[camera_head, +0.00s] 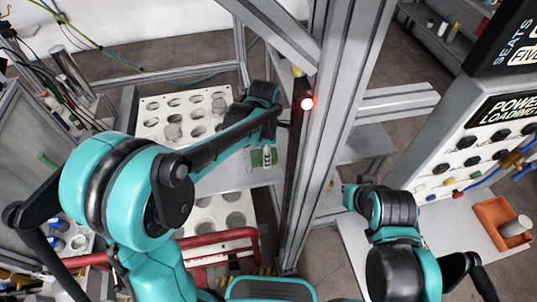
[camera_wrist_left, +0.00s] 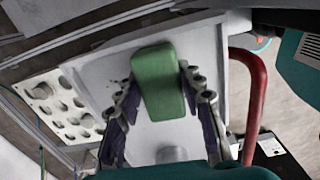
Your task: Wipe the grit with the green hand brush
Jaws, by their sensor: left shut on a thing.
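The green hand brush (camera_wrist_left: 158,72) is between the two fingers of my left gripper (camera_wrist_left: 160,95) in the left wrist view, its smooth green back toward the camera. In the head view my left gripper (camera_head: 263,157) hangs over a light grey surface (camera_head: 228,178), with a little green showing at its fingers. I cannot tell whether the brush touches that surface. No grit can be made out in either view. My right gripper (camera_head: 350,196) is small and partly hidden by its own wrist, left of the right arm, so its fingers are unclear.
A white plate with round holes (camera_head: 165,105) lies behind the left arm. A metal post (camera_head: 318,150) with a red light (camera_head: 307,103) stands just right of the left gripper. A red bar (camera_head: 215,240) crosses below. An orange bin (camera_head: 497,222) sits on the right-hand table.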

